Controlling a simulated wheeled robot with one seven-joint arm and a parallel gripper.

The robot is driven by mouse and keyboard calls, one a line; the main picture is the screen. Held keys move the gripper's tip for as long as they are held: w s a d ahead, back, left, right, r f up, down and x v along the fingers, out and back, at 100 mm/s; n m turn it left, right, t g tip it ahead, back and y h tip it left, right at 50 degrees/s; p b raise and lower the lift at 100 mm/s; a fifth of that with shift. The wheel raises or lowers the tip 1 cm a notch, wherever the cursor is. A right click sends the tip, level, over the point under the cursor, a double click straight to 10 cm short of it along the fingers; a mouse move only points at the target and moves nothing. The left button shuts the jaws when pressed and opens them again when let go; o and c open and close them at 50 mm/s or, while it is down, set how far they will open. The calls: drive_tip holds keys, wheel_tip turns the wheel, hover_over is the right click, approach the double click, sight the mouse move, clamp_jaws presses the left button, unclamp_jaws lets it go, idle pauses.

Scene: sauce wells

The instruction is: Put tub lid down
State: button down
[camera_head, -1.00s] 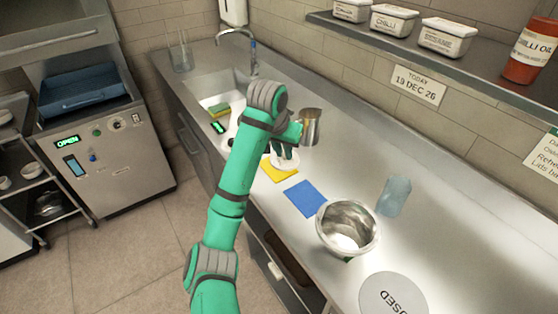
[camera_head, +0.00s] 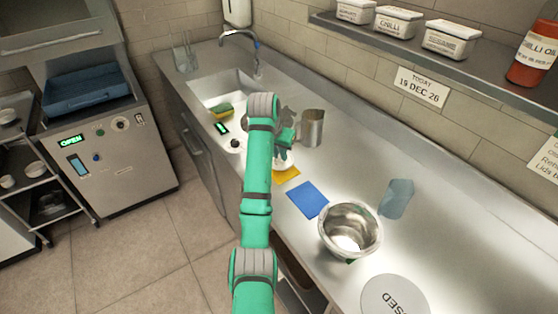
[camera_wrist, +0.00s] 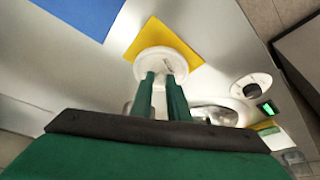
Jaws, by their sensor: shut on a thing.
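The tub lid (camera_wrist: 152,60) is a round white disc in the wrist view, at the tips of my gripper's two green fingers. My gripper (camera_wrist: 163,78) is shut on it. The lid overlaps a yellow square (camera_wrist: 188,40) on the counter. I cannot tell whether the lid touches the square or is just above it. In the head view, the lid (camera_head: 284,165) shows as a small white patch beside the yellow square (camera_head: 290,175), partly hidden by my arm.
A steel cup (camera_head: 312,128) stands close behind my gripper. A blue square (camera_head: 308,200), a metal bowl (camera_head: 338,222), a clear tumbler (camera_head: 397,199) and a disc marked USED (camera_head: 388,298) lie rightward. The sink (camera_head: 232,88) and a sponge (camera_head: 222,110) are at the left.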

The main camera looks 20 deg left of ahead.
sight(279, 160)
drive_tip(key=shift+w+a+f, duration=0.2)
drive_tip(key=shift+w+f, duration=0.05)
drive_tip(key=shift+f, duration=1.6)
drive_tip(key=shift+f, duration=0.15)
drive_tip(key=c, duration=1.7)
unclamp_jaws()
drive_tip(key=v, duration=1.2)
